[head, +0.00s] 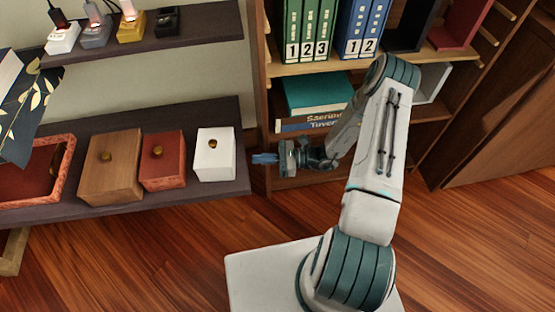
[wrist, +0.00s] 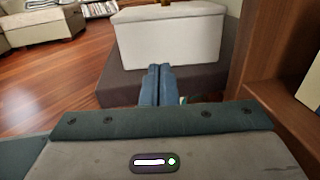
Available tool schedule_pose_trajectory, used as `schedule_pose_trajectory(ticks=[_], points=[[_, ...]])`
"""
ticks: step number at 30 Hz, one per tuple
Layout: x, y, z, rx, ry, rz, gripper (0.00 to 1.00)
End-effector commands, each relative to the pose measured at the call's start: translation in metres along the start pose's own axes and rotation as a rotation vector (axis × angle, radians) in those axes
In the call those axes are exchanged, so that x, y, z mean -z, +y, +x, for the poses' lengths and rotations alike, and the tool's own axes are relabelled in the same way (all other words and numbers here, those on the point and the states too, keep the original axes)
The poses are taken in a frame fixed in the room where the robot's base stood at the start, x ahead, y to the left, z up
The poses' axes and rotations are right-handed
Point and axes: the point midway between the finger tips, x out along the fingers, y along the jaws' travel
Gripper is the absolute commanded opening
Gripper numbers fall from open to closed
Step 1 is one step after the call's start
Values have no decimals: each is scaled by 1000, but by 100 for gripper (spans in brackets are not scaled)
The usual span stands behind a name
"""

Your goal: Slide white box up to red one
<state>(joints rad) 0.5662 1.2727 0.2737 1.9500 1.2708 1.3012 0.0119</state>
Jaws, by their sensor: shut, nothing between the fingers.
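The white box (head: 214,160) has a dark gold knob and stands near the right end of the lower dark shelf (head: 236,185) in the head view. The red box (head: 162,165) stands to its left, with a narrow gap between them. My gripper (head: 263,158) is shut and empty just right of the white box, beside the shelf's end, and points left at it. In the wrist view my closed fingers (wrist: 157,85) point at the near side of the white box (wrist: 168,35), with a strip of shelf between them. I cannot tell any contact.
A wooden box (head: 110,168) stands left of the red box, and a red tray (head: 40,180) lies farther left. An upper shelf (head: 150,42) with small boxes hangs above. A bookcase post (head: 258,95) rises close behind my gripper.

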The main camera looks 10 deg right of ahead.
Motion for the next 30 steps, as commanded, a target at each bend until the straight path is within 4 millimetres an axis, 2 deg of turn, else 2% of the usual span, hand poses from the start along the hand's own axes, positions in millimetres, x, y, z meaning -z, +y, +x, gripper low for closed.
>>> schedule_pose_trajectory(ticks=[3, 9, 14, 24, 26, 30], points=[[3, 1, 23, -3, 0, 0, 0], [2, 0, 47, -1, 1, -2, 0], [0, 0, 54, 0, 1, -1, 0], [-1, 0, 56, -1, 0, -1, 0], [-1, 0, 60, -1, -1, 0, 0], [-3, 1, 82, -4, -2, 1, 0]])
